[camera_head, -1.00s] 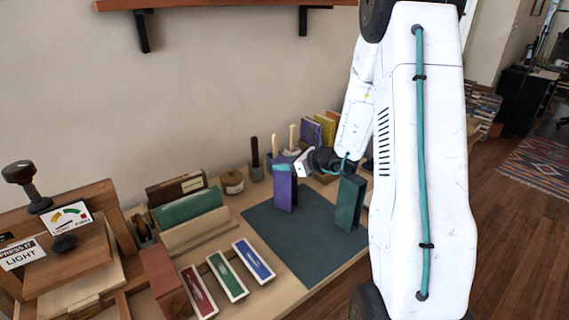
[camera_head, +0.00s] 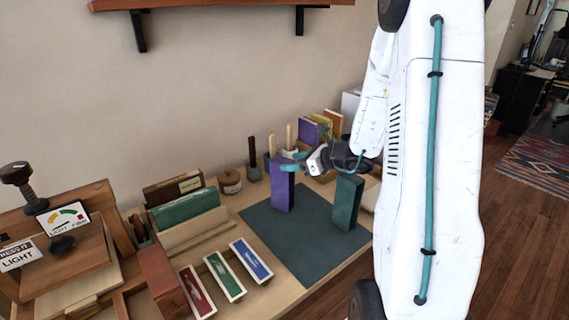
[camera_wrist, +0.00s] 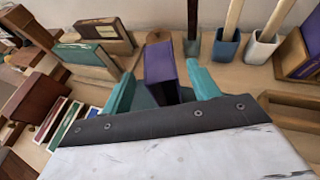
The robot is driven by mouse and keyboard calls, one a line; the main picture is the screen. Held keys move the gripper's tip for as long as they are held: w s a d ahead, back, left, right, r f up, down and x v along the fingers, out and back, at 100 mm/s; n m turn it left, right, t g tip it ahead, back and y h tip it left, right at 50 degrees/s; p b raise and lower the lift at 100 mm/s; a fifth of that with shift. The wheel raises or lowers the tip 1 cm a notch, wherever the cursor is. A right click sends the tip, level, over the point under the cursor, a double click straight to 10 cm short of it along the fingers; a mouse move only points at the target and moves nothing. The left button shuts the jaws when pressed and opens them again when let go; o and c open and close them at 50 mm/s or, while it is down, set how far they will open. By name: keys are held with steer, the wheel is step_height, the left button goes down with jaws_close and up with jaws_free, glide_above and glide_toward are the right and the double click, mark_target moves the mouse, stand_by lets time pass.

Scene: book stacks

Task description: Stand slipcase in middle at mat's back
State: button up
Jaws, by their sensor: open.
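A purple slipcase (camera_head: 283,190) stands upright toward the back of the dark green mat (camera_head: 292,248), left of its right corner. A dark green slipcase (camera_head: 346,203) stands upright on the mat's right side. My gripper (camera_head: 290,161) is open at the top of the purple slipcase. In the wrist view my gripper's teal fingers (camera_wrist: 163,90) lie on either side of the purple slipcase (camera_wrist: 160,68), with gaps visible. Its lower part is hidden behind my gripper there.
Red, green and blue labelled boxes (camera_head: 224,275) lie left of the mat. Holders with upright sticks (camera_head: 253,172) and a round jar (camera_head: 229,181) stand behind it. Books (camera_head: 312,130) stand at the back right. A wooden press (camera_head: 80,245) is at the left.

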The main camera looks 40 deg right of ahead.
steer(key=v, duration=0.7)
steer(key=s+a+r+n+g+y, duration=0.1)
steer(key=s+a+r+n+g, duration=0.2)
steer(key=a+n, duration=0.4)
steer(key=s+a+r+n+g+y, duration=0.1)
steer(key=s+a+r+n+g, duration=0.25)
steer(key=a, duration=0.45)
steer(key=s+a+r+n+g+y, duration=0.1)
steer(key=s+a+r+n+g, duration=0.2)
steer(key=a+n, duration=0.45)
steer(key=s+r+n+g+h, duration=0.1)
steer(key=s+r+n+h, duration=0.1)
steer(key=s+n+h, duration=0.6)
steer(key=s+n, duration=0.5)
steer(key=s, duration=0.2)
steer(key=shift+s+a, duration=0.35)
steer(key=shift+d, duration=0.1)
